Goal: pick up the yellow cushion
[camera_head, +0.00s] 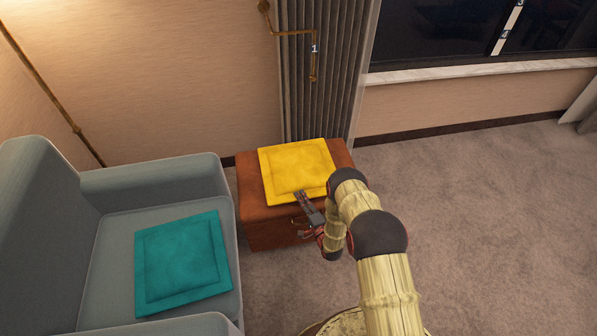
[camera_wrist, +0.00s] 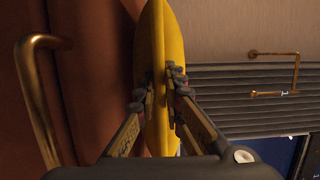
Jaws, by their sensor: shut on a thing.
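The yellow cushion (camera_head: 297,170) is on top of a reddish-brown cabinet (camera_head: 280,228) in the head view. My gripper (camera_head: 303,196) is at the cushion's near edge. In the wrist view, the cushion (camera_wrist: 158,60) shows edge-on between the two fingers of my gripper (camera_wrist: 158,92), which are shut on its edge. The cushion lies at or just above the cabinet top; I cannot tell whether it is lifted. The fingers hide a small part of its edge.
A grey-blue armchair (camera_head: 103,197) with a teal cushion (camera_head: 182,262) stands to the left of the cabinet. A brass handle (camera_wrist: 38,90) is close by in the wrist view. A grey curtain (camera_head: 322,75) hangs behind. Carpet (camera_head: 450,200) to the right is clear.

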